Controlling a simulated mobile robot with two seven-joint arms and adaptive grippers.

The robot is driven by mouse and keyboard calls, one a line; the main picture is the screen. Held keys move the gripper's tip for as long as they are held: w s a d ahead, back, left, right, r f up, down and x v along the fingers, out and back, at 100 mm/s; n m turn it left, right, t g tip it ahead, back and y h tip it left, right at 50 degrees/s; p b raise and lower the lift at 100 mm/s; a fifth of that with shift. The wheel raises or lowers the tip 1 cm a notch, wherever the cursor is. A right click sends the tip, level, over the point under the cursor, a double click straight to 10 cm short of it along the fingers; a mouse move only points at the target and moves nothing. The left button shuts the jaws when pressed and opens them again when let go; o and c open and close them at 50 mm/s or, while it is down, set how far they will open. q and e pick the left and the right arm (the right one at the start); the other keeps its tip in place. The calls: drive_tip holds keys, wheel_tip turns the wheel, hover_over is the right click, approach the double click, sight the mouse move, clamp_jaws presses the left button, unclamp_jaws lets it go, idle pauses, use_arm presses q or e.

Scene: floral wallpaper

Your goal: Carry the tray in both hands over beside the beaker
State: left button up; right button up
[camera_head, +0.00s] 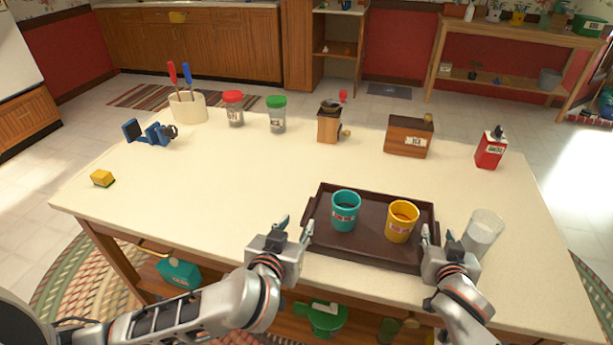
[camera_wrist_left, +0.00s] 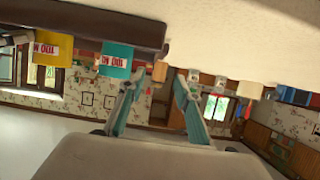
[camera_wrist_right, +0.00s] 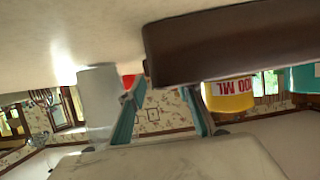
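A dark brown tray (camera_head: 370,238) lies on the white table near its front edge, bearing a teal cup (camera_head: 345,212) and a yellow cup (camera_head: 402,222). A clear glass beaker (camera_head: 484,230) stands close to the tray's right side. My left gripper (camera_head: 295,226) is open and empty by the tray's left edge; the tray (camera_wrist_left: 80,22) is beside its fingers in the left wrist view. My right gripper (camera_head: 446,240) is open by the tray's right edge, between tray and beaker. The right wrist view shows the tray (camera_wrist_right: 240,40) and the beaker (camera_wrist_right: 97,92) on either side of its fingers.
A red bottle (camera_head: 490,150), wooden box (camera_head: 408,138), grinder (camera_head: 329,125), two lidded jars and a utensil crock (camera_head: 187,107) stand along the back. A blue clamp-like object (camera_head: 150,132) and yellow sponge (camera_head: 102,178) lie left. The table's middle is clear.

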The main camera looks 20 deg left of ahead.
drive_tip(key=v, duration=1)
drive_tip(key=shift+s+r, duration=0.1)
